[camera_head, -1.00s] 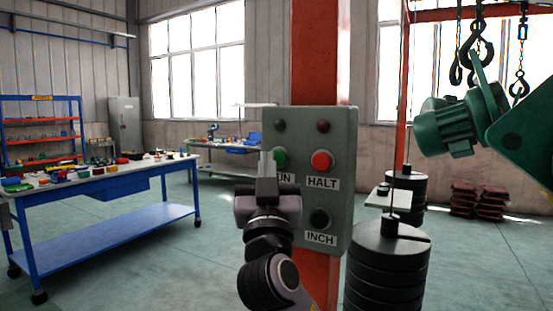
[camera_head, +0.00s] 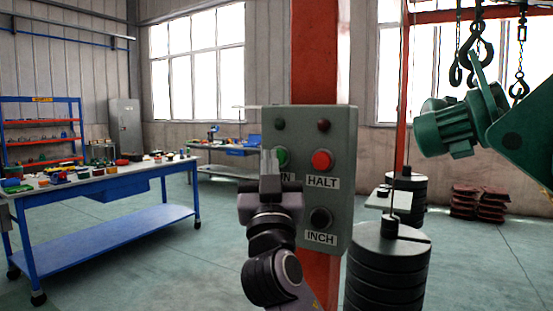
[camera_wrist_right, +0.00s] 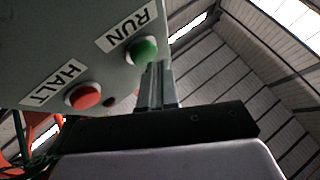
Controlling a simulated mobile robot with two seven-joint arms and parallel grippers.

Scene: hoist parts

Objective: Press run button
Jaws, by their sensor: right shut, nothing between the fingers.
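A grey-green control box (camera_head: 338,213) is mounted on a red post. Its green RUN button (camera_head: 283,157) is partly hidden behind my right gripper's fingers in the head view. In the right wrist view the green button (camera_wrist_right: 143,50) shows by the RUN label, close to the fingertips. The red HALT button (camera_head: 321,160) is right of it, and the black INCH button (camera_head: 320,218) is below. My right gripper (camera_head: 269,158) is shut and empty, its tips in front of the RUN button's left part. I cannot tell whether they touch it. My left gripper is out of view.
The red post (camera_head: 320,60) stands behind the box. Black stacked weights (camera_head: 385,270) stand to its right, and a green hoist motor (camera_head: 450,127) hangs at the upper right. A blue workbench (camera_head: 110,225) is at the left. Open floor lies between.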

